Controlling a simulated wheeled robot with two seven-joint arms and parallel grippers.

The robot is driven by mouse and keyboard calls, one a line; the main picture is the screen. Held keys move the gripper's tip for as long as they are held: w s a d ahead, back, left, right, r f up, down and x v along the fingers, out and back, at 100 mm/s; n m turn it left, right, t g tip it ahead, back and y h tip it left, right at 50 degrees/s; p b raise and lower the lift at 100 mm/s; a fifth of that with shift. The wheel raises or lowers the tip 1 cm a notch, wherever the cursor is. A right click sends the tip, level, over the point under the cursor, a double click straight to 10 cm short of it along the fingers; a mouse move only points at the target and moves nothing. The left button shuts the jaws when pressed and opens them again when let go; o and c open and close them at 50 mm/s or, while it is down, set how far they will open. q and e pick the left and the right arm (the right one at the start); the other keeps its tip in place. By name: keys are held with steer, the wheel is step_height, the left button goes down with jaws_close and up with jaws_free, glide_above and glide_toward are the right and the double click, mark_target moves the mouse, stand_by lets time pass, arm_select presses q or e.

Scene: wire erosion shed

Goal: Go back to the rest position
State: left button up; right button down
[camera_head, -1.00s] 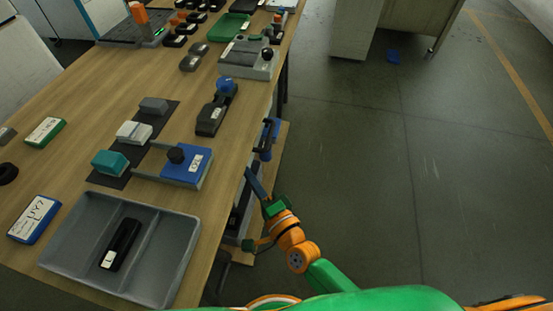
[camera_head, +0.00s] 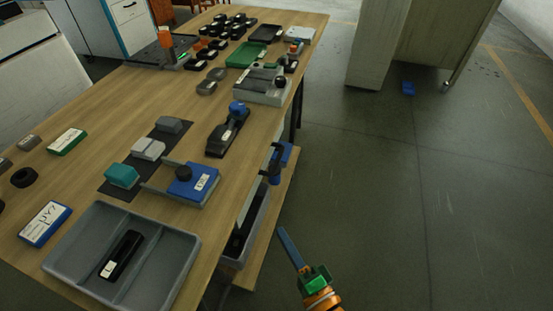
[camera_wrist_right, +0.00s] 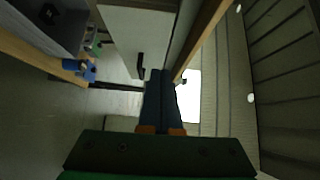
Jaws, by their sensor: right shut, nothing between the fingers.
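My right gripper (camera_head: 282,231) shows in the head view, off the right edge of the wooden table and over the floor. Its blue fingers lie together and hold nothing. They also show in the right wrist view (camera_wrist_right: 161,73), pressed side by side and pointing away, with nothing between them. My left gripper is not in view.
A grey divided tray (camera_head: 190,262) holding a black item lies at the table's near end. A blue fixture (camera_head: 205,192) and a blue clamp (camera_head: 279,160) are near the right edge.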

steer(key=s+d+f+n+g+h, duration=0.2)
steer(key=s+d+f+n+g, duration=0.15)
steer(key=f, duration=0.65)
steer(key=s+d+f+n+g+h, duration=0.25)
steer(key=s+d+f+n, duration=0.2)
steer(key=f, duration=0.45)
steer(key=s+d+f+n+g+h, duration=0.2)
steer(key=s+d+f+n+g, duration=0.15)
steer(key=f, duration=0.65)
steer(key=s+d+f+n+g+h, duration=0.1)
steer(key=s+d+f+n+g, duration=0.3)
steer(key=s, duration=0.5)
steer(key=s+d+r+g+p, duration=0.1)
steer(key=s+r+p, duration=0.2)
steer(key=r+p, duration=1.1)
steer(key=shift+m+p, duration=0.35)
steer(key=shift+m, duration=0.1)
steer(key=shift+d+r+h, duration=0.1)
steer(key=shift+h, duration=0.15)
